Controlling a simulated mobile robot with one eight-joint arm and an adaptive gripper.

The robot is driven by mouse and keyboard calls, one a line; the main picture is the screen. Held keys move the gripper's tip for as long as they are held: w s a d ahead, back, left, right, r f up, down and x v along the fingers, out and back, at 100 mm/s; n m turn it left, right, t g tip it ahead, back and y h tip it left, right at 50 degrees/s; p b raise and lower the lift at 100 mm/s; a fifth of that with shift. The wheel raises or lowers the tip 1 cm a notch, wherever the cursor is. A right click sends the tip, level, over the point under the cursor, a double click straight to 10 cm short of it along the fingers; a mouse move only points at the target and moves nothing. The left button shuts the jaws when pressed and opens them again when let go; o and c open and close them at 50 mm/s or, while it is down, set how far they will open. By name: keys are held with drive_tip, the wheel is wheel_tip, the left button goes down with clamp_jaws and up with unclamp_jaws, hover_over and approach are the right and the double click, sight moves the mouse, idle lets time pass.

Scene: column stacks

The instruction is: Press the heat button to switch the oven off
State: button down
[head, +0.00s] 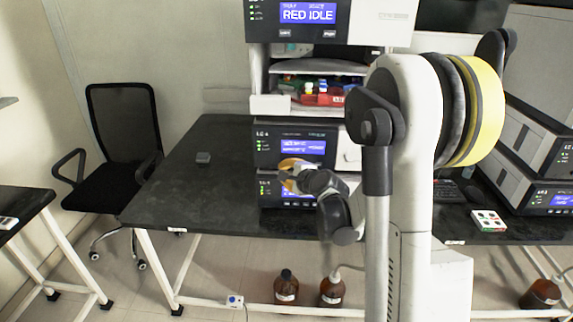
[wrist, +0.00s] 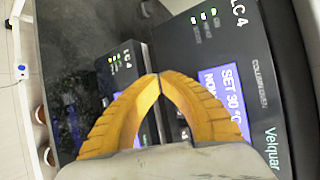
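The column oven (wrist: 262,90) is the dark front panel at right in the wrist view, with a lit blue display (wrist: 222,112) reading "SET 30 °C" and a "NOW" line partly covered by a finger. In the head view the oven (head: 265,143) appears to be the module just above my gripper. My gripper (head: 292,165) is in front of the stack; its yellow fingers in the wrist view (wrist: 157,76) meet at the tips, with nothing held. Small keys (wrist: 183,133) show partly between the fingers; I cannot read which is the heat button. Contact with the panel cannot be told.
A lower module (wrist: 118,62) with its own display sits beneath the oven. A red tray of bottles (head: 322,98) and a "RED IDLE" unit (head: 308,14) are above. The dark bench (head: 190,180) is mostly clear at left. Brown bottles (head: 286,288) stand on the floor.

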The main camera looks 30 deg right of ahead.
drive_tip(key=shift+w+d, duration=0.25)
drive_tip(key=shift+w, duration=0.1)
idle(0.5)
drive_tip(key=shift+s, duration=0.1)
drive_tip(key=shift+s+a, duration=0.45)
drive_tip(key=shift+s, duration=0.15)
drive_tip(key=shift+s+a+b, duration=0.25)
drive_tip(key=shift+s+a, duration=0.5)
drive_tip(key=shift+s, duration=0.3)
drive_tip(key=shift+s+a+b, duration=0.2)
drive_tip(key=shift+s+a, duration=0.5)
drive_tip(key=shift+s, duration=0.35)
idle(0.6)
